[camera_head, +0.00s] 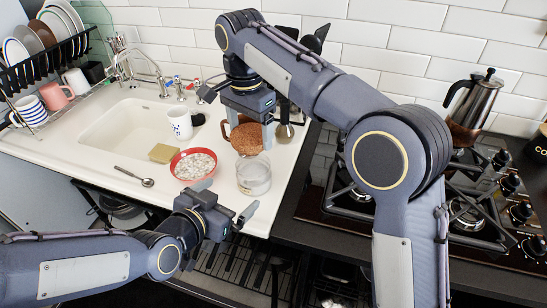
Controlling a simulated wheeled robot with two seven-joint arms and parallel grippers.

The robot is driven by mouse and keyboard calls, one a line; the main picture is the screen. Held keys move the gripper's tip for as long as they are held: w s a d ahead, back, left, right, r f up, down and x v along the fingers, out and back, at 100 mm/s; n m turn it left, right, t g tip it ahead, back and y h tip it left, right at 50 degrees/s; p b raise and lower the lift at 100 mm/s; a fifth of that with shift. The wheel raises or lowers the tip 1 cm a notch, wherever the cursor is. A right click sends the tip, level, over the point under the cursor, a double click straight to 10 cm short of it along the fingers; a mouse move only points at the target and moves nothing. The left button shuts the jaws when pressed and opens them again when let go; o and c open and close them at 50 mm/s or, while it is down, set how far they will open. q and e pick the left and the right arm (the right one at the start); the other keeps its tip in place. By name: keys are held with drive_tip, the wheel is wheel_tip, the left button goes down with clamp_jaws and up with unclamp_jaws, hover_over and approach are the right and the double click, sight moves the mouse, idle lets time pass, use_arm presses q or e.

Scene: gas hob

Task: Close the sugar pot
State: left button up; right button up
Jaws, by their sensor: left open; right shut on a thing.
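The sugar pot looks to be the clear glass jar (254,178) standing upright near the counter's front edge, with its top uncovered. A round brown cork-like lid (247,139) is above and behind it, apart from the jar. My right gripper (250,125) points down and is shut on this lid. The lid's far edge is partly hidden by the gripper. My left gripper (229,199) is open and empty, in front of and to the left of the jar, with its fingers pointing toward it.
A red bowl of white contents (195,165) stands left of the jar. A spoon (134,177), a sponge (163,153) and a white mug (181,123) are farther left by the sink (125,130). The gas hob (335,200) with a moka pot (474,101) is at right.

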use_arm(q)
drive_tip(key=shift+w+d, duration=0.25)
drive_tip(key=shift+w, duration=0.1)
use_arm(e)
drive_tip(key=shift+w+d, duration=0.2)
drive_tip(key=shift+w, duration=0.15)
use_arm(q)
drive_tip(key=shift+s+a, duration=0.1)
drive_tip(key=shift+s, duration=0.2)
use_arm(e)
drive_tip(key=shift+s+a+r, duration=0.1)
drive_tip(key=shift+s, duration=0.2)
use_arm(q)
approach(263, 168)
drive_tip(key=x, duration=0.5)
use_arm(e)
drive_tip(key=shift+w, duration=0.1)
use_arm(q)
drive_tip(key=shift+a, duration=0.1)
drive_tip(key=c, duration=1.3)
use_arm(e)
drive_tip(key=shift+f, duration=2.6)
drive_tip(key=shift+f, duration=0.9)
drive_tip(key=shift+f, duration=0.6)
